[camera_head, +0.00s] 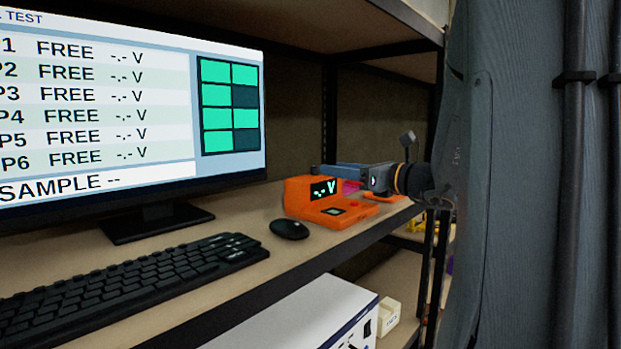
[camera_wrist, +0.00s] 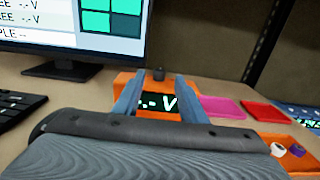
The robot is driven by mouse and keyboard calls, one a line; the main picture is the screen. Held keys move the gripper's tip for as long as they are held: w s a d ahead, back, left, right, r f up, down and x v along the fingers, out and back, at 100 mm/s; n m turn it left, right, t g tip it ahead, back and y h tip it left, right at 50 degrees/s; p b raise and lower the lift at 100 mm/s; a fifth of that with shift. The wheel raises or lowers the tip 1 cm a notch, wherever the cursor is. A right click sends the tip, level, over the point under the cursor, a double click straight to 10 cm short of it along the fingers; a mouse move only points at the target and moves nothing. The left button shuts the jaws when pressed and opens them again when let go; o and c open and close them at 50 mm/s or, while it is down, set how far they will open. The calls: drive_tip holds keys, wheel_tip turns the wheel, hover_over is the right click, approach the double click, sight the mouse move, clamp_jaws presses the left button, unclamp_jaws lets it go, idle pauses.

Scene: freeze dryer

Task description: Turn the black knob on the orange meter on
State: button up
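The orange meter (camera_head: 306,201) stands on the wooden shelf beside the mouse, its dark screen lit with "-.- V". In the wrist view the meter (camera_wrist: 124,82) lies below my fingers, its screen showing between them. The small black knob (camera_wrist: 158,74) is at the meter's far top edge. My gripper (camera_wrist: 161,77) is open, with one fingertip on each side of the knob and a visible gap on both sides.
A monitor (camera_head: 120,190) stands left of the meter, with a keyboard (camera_head: 130,285) and a black mouse (camera_head: 289,229) in front. Pink (camera_wrist: 222,107) and red (camera_wrist: 266,111) trays lie right of the meter. An orange tray (camera_wrist: 304,160) holds small items. Another shelf hangs above.

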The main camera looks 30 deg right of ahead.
sight(318, 168)
drive_tip(key=x, duration=0.8)
drive_tip(key=shift+f, duration=0.25)
clamp_jaws()
